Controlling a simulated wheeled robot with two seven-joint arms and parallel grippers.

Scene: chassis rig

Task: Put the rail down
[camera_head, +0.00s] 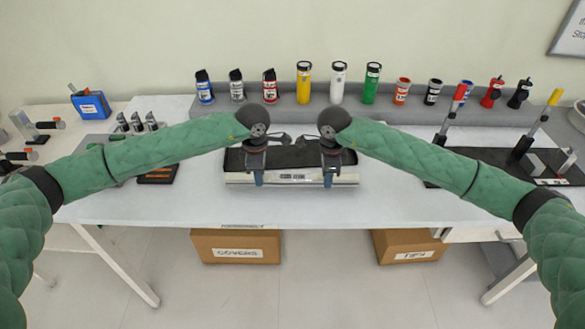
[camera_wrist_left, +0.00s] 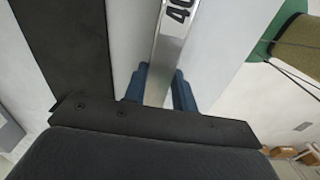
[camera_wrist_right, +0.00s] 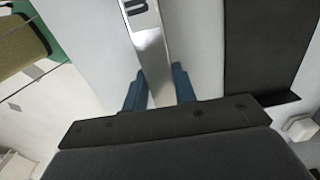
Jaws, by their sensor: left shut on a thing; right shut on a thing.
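The rail (camera_head: 292,178) is a long silver bar with a dark printed label in its middle, lying left to right in front of me over the white table. My left gripper (camera_head: 258,180) is shut on the rail's left part; its blue fingers sit on both sides of the rail (camera_wrist_left: 170,60) in the left wrist view. My right gripper (camera_head: 328,177) is shut on the rail's right part, and the rail (camera_wrist_right: 152,50) runs between its blue fingers in the right wrist view. I cannot tell whether the rail touches the surface below.
A black pad (camera_head: 291,156) lies just behind the rail. A grey rack (camera_head: 320,114) with bottles, cans and tools stands along the back. A dark tool mat (camera_head: 490,165) is at the right. The white table (camera_head: 200,205) is clear in front of the rail.

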